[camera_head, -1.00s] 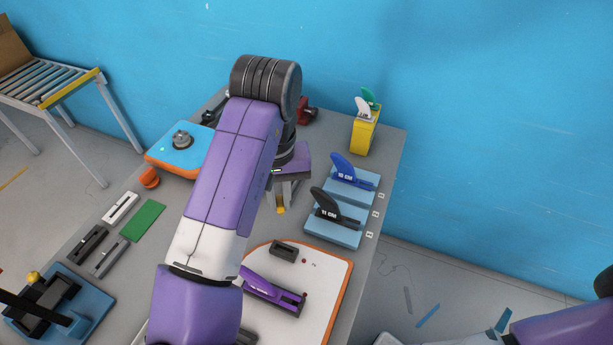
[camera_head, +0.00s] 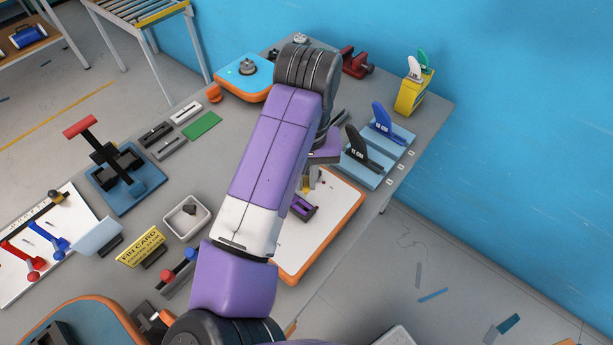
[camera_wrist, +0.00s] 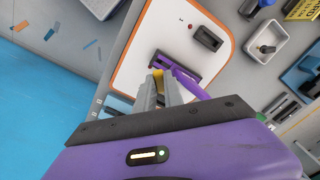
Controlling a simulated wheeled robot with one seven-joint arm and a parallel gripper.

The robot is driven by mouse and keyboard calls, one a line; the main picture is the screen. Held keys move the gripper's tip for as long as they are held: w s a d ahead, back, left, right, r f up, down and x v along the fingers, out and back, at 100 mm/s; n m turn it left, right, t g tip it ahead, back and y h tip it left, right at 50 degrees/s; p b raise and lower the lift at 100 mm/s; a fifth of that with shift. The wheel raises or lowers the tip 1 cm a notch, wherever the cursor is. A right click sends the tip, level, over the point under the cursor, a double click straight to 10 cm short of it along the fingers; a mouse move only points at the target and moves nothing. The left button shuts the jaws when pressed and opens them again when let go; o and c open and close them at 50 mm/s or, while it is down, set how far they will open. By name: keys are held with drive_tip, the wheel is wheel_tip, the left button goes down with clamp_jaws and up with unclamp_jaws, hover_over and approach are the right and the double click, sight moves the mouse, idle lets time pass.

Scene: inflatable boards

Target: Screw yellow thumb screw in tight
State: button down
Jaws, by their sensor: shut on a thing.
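My gripper (camera_head: 310,182) is shut on the yellow thumb screw (camera_wrist: 157,73); only a bit of yellow shows between the fingertips in the wrist view (camera_wrist: 161,82). The fingers point down over the white board with an orange rim (camera_head: 345,218). My arm hides part of the board and fin.
Blue blocks hold a black fin (camera_head: 362,148) and a blue fin (camera_head: 384,119) beyond the board. A dark empty slot block (camera_wrist: 207,38) sits on the board. A white tray (camera_head: 187,218) and a blue-based press (camera_head: 122,178) stand at left.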

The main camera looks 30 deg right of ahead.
sight(306, 193)
drive_tip(key=shift+f+b, duration=1.75)
drive_tip(key=shift+f, duration=1.15)
drive_tip(key=shift+p, duration=0.6)
drive_tip(key=shift+f+b, duration=0.95)
drive_tip(key=shift+f, duration=0.6)
drive_tip(key=c, duration=1.4)
unclamp_jaws()
drive_tip(key=shift+o, duration=0.2)
drive_tip(key=shift+r+p, duration=0.4)
drive_tip(key=shift+r, duration=3.5)
